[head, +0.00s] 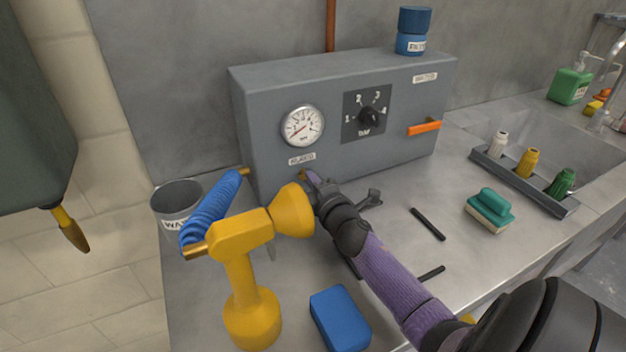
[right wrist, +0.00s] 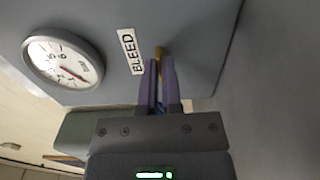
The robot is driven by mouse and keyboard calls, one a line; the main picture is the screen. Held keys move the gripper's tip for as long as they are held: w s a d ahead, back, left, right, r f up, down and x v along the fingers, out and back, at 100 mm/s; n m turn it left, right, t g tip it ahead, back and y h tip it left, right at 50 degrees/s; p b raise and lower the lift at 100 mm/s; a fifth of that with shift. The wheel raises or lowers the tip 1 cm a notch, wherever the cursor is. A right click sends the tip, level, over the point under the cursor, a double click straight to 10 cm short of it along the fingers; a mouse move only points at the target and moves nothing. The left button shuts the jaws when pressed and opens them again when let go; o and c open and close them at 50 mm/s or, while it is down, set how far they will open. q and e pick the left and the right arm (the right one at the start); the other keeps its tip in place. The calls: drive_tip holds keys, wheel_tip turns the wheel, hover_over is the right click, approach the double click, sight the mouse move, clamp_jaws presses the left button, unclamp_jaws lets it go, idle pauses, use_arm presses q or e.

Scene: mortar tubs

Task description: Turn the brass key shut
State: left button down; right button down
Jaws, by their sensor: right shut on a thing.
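The brass key (right wrist: 160,54) sticks out of the front of the grey panel box (head: 254,95), just beside the BLEED label (head: 301,158). In the right wrist view, my right gripper (right wrist: 159,72) is shut on the key, with its two purple fingers on either side. Most of the key is hidden between the fingers, so I cannot tell its exact turn. In the head view my right gripper (head: 310,180) reaches the lower front of the box, partly behind the yellow tool. A round gauge (head: 302,126) sits above the label. My left gripper is not in view.
A yellow tool (head: 240,270), a blue coil (head: 211,207) and a grey tub (head: 176,203) stand left of my right arm. A blue block (head: 340,318) lies in front. An orange lever (head: 424,128) juts from the box. Black bars (head: 428,224) and a green-topped brush (head: 490,208) lie right.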

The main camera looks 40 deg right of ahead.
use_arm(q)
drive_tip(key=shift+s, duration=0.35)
use_arm(e)
drive_tip(key=shift+r, duration=0.25)
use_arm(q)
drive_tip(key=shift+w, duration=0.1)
use_arm(e)
drive_tip(key=c, duration=0.9)
unclamp_jaws()
drive_tip(key=shift+o, duration=0.5)
drive_tip(key=shift+w+d+f, duration=0.1)
drive_tip(key=shift+w+f, duration=0.05)
drive_tip(key=shift+f, duration=0.05)
drive_tip(key=p+v, duration=0.2)
drive_tip(key=v, duration=0.8)
drive_tip(key=shift+r, duration=0.1)
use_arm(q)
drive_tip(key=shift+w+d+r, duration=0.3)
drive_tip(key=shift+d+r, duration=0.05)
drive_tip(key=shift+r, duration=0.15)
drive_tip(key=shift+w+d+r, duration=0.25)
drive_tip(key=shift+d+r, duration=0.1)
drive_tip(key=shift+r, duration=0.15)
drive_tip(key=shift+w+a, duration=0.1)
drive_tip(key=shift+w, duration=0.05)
